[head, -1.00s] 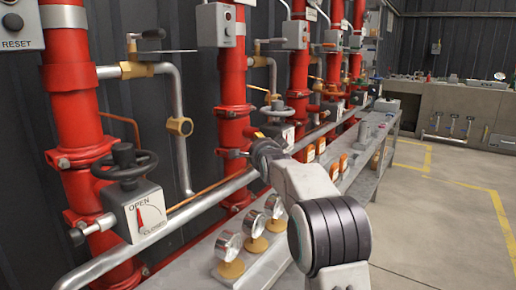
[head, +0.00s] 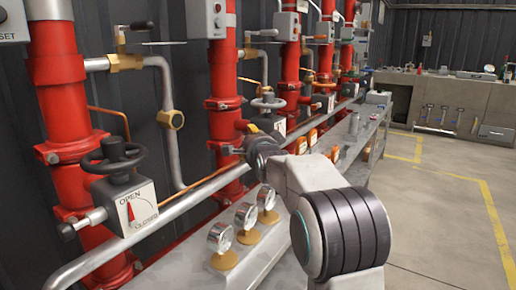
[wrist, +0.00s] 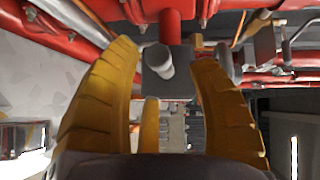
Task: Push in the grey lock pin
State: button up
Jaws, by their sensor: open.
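In the wrist view, a short light grey cylindrical pin (wrist: 159,62) sticks out toward the camera from a dark grey block (wrist: 168,82) under a red pipe. My gripper (wrist: 165,55) is open, with its yellow curved fingers on either side of the block and pin. Whether they touch is not clear. The nearest valve box (head: 130,205), marked OPEN and CLOSED, has a similar grey pin (head: 90,219) sticking out to the left.
Several red risers (head: 65,110) stand along the dark wall. A silver rail (head: 195,199) runs along them. Open floor (head: 440,215) lies to the right.

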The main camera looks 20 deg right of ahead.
jog(key=v, duration=0.7)
jog(key=shift+s, duration=0.1)
jog(key=shift+r, duration=0.1)
dwell(0.4)
jog(key=s+a+r+n+g+y+p, duration=0.1)
jog(key=s+a+r+n+g+p, duration=0.3)
jog(key=s+p, duration=0.8)
jog(key=s+a+r+n+g+y+p, duration=0.1)
jog(key=s+a+r+n+g+p, duration=0.2)
jog(key=s+r+n+p, duration=0.4)
jog(key=s+a+r+n+g+y+p, duration=0.1)
jog(key=s+a+r+n+g+p, duration=0.3)
jog(key=s+p, duration=1.4)
jog(key=shift+s+a+r+n+g+p, duration=0.3)
jog(key=shift+r+n+g+p, duration=0.45)
jog(key=shift+n, duration=1.15)
jog(key=shift+w+d+f, duration=0.1)
jog(key=shift+d, duration=0.05)
